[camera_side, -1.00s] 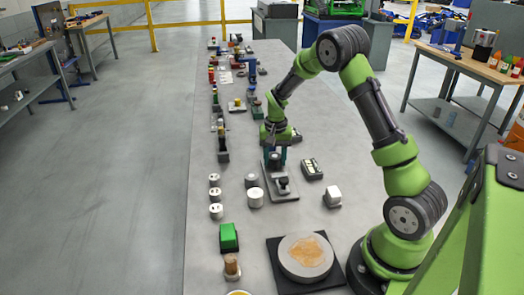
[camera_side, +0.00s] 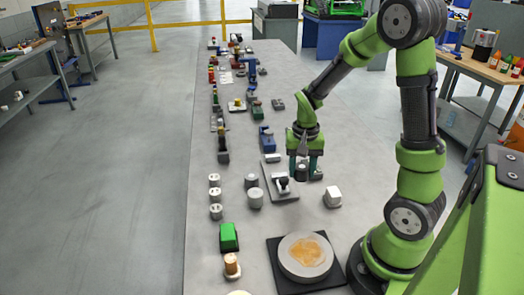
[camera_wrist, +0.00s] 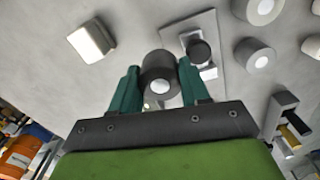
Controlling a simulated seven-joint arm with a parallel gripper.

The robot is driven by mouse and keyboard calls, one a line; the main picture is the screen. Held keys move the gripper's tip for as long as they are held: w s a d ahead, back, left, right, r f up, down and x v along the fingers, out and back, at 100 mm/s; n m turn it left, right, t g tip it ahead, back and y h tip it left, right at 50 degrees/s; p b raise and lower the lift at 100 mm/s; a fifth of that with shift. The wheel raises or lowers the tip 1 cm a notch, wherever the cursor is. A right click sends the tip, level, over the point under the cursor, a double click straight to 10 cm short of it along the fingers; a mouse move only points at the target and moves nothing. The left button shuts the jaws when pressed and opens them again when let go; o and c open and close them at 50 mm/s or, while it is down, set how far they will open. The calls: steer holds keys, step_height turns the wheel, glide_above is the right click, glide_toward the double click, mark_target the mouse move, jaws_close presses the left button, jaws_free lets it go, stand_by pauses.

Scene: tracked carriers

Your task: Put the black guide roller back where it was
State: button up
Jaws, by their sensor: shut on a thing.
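The black guide roller (camera_wrist: 157,68) is a dark cylinder with a pale round centre at its near end. It sits between the two green fingers of my gripper (camera_wrist: 160,88), which is shut on it. In the side view my gripper (camera_side: 304,172) points down, low over the table, just right of a light grey plate (camera_side: 276,192). The roller (camera_side: 302,172) shows there as a small dark shape between the fingers. The plate carries a pale block with a black knob (camera_side: 283,183). I cannot tell whether the roller touches the table.
A white block (camera_side: 332,197) stands in front of my gripper to the right. Several grey-white cylinders (camera_side: 255,197) stand to the left. A blue part (camera_side: 266,140) lies behind the plate. A round disc on a black base (camera_side: 305,255) is at the front. Bare table lies behind my gripper.

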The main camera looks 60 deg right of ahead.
steer(key=shift+s+a+r, duration=0.1)
steer(key=shift+s+a, duration=0.1)
steer(key=shift+s, duration=0.25)
steer(key=shift+s+a+r, duration=0.1)
steer(key=shift+s+a, duration=0.1)
steer(key=shift+s, duration=0.2)
steer(key=w+d+r+m, duration=0.1)
steer(key=w+r+m, duration=0.1)
steer(key=w, duration=0.9)
steer(key=shift+d+r, duration=0.15)
steer(key=shift+d, duration=0.25)
steer(key=w, duration=0.3)
steer(key=w+r+m, duration=0.1)
steer(key=w, duration=0.2)
steer(key=w+a+m, duration=0.1)
steer(key=w, duration=0.2)
steer(key=shift+r, duration=0.25)
steer(key=f, duration=1)
steer(key=shift+w, duration=0.3)
steer(key=shift+f, duration=0.15)
steer(key=o, duration=1.3)
